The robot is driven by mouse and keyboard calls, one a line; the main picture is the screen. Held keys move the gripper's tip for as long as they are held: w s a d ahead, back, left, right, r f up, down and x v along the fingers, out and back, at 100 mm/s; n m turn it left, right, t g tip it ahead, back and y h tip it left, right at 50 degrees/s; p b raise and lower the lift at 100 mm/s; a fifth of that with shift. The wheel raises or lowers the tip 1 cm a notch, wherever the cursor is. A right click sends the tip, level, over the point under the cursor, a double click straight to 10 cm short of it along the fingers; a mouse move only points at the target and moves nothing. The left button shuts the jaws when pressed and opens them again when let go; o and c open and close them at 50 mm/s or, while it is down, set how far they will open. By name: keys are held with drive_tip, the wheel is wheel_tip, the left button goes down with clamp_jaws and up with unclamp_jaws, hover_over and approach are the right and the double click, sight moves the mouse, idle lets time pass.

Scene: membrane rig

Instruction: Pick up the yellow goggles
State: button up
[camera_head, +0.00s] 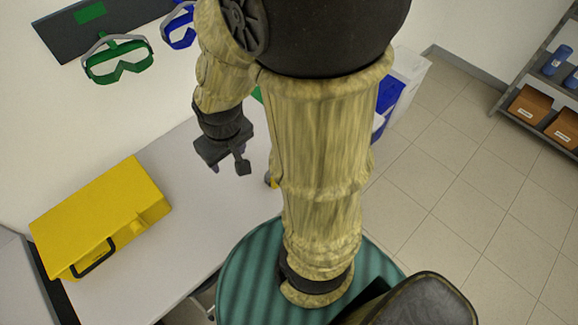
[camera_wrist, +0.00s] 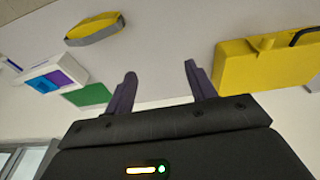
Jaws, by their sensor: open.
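The yellow goggles appear to be the oval yellow piece with a grey band (camera_wrist: 95,28) at the upper left of the wrist view, lying on the table. In the head view my arm hides most of that spot; only a small yellow bit (camera_head: 269,181) shows at the arm's left edge, and I cannot tell for sure that it is the goggles. My gripper (camera_head: 230,168) hangs over the table, left of that bit. In the wrist view my gripper (camera_wrist: 160,70) has its two dark fingers apart with nothing between them. The goggles are beyond and left of the fingers there.
A yellow case (camera_head: 100,220) with a black handle sits on the grey table (camera_head: 185,235); it is at the right in the wrist view (camera_wrist: 262,68). Green goggles (camera_head: 118,72) and blue goggles (camera_head: 180,38) hang on the wall. A white tray (camera_wrist: 35,68) and a green piece (camera_wrist: 90,96) are nearby.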

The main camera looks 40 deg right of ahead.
drive_tip(key=w+d+f+n+g+p, duration=0.1)
drive_tip(key=d+n+p, duration=0.3)
drive_tip(key=d+n, duration=1.4)
drive_tip(key=d+f+g, duration=0.1)
drive_tip(key=d, duration=0.2)
drive_tip(key=shift+w+d+f+p, duration=0.15)
drive_tip(key=shift+d+f+p, duration=0.05)
drive_tip(key=shift+d+p, duration=0.1)
wheel_tip(320, 180, down, 12)
drive_tip(key=shift+b, duration=0.95)
drive_tip(key=shift+f, duration=0.1)
drive_tip(key=f, duration=0.5)
drive_tip(key=shift+d+f+b, duration=0.1)
drive_tip(key=shift+d+b, duration=0.1)
drive_tip(key=shift+b, duration=0.2)
